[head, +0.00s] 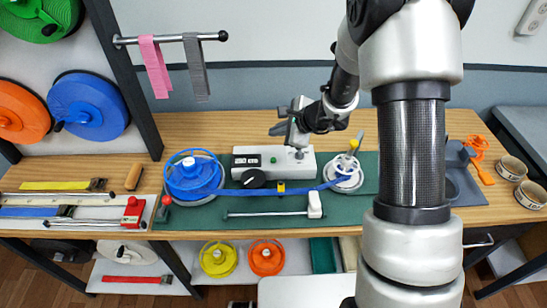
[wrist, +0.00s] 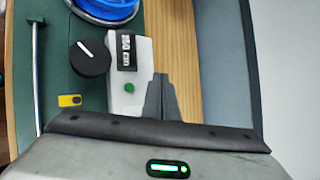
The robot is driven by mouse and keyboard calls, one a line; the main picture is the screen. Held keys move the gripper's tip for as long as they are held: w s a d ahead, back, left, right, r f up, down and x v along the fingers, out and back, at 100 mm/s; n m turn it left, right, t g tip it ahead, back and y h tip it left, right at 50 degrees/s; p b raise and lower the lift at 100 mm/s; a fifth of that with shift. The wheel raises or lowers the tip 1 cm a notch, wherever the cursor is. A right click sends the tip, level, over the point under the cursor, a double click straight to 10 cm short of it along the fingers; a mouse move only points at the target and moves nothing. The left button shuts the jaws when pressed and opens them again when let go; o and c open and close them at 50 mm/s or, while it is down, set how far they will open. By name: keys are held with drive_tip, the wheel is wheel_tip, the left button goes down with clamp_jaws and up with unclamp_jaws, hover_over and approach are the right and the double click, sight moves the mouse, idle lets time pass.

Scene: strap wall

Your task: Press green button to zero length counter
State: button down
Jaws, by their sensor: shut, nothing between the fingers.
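The green button (wrist: 129,87) sits on the white counter box (wrist: 143,52), beside a black display (wrist: 126,50) with white digits and "cm"; the digits are too small to read surely. In the head view the button (head: 273,160) shows small on the box (head: 300,163), right of the display (head: 247,161). My gripper (head: 280,122) is above and behind the box in the head view. In the wrist view my gripper's fingers (wrist: 160,80) are shut and empty. Their tips appear just right of the button, apart from it; their height above the box is hard to tell.
A black knob (wrist: 90,58) with a white mark is near the button. A blue strap spool (head: 192,176) stands left of the box, and a white reel (head: 345,175) with blue strap stands right. Bare wooden bench (head: 200,127) lies behind the green mat (head: 205,220).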

drive_tip(key=shift+f, duration=0.1)
drive_tip(key=b, duration=0.6)
hover_over(273, 160)
drive_tip(key=d, duration=0.1)
drive_tip(key=f, duration=0.7)
drive_tip(key=shift+s+f, duration=0.2)
drive_tip(key=shift+f, duration=0.2)
drive_tip(key=shift+f+b, duration=0.4)
drive_tip(key=shift+b, duration=0.1)
drive_tip(key=shift+f, duration=0.15)
idle(0.5)
drive_tip(key=shift+f+b, duration=0.3)
drive_tip(key=shift+b, duration=0.5)
drive_tip(key=shift+f+b, duration=0.55)
drive_tip(key=shift+b, duration=0.2)
idle(0.4)
drive_tip(key=shift+r, duration=0.1)
drive_tip(key=shift+r+p, duration=0.5)
drive_tip(key=shift+r, duration=0.4)
drive_tip(key=shift+r, duration=0.1)
